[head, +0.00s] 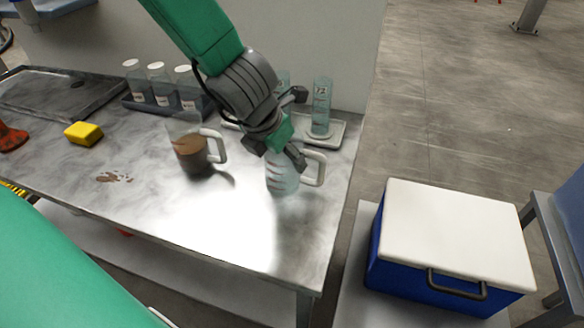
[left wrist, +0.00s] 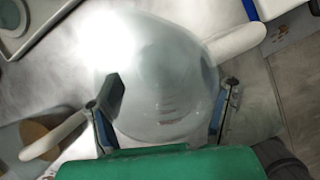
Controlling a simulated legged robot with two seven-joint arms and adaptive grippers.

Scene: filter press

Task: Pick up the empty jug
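The clear empty jug (head: 282,180) stands upright on the metal table, with its pale handle (head: 315,170) to the right. My left gripper (head: 277,152) is over the jug's top, pointing down, and hides part of its rim. In the left wrist view the jug (left wrist: 165,75) fills the space between the two widely spread fingers of the gripper (left wrist: 168,105). One finger overlaps the jug's edge and the other is beside it; I cannot tell whether they touch it. My right gripper does not show.
A jug of brown liquid (head: 192,153) stands left of the empty jug. Behind are a bottle rack (head: 130,104) and a tray (head: 335,130) with glass cylinders. A yellow sponge (head: 84,134) and brown spill (head: 114,177) lie left. A blue cooler (head: 440,285) stands right of the table.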

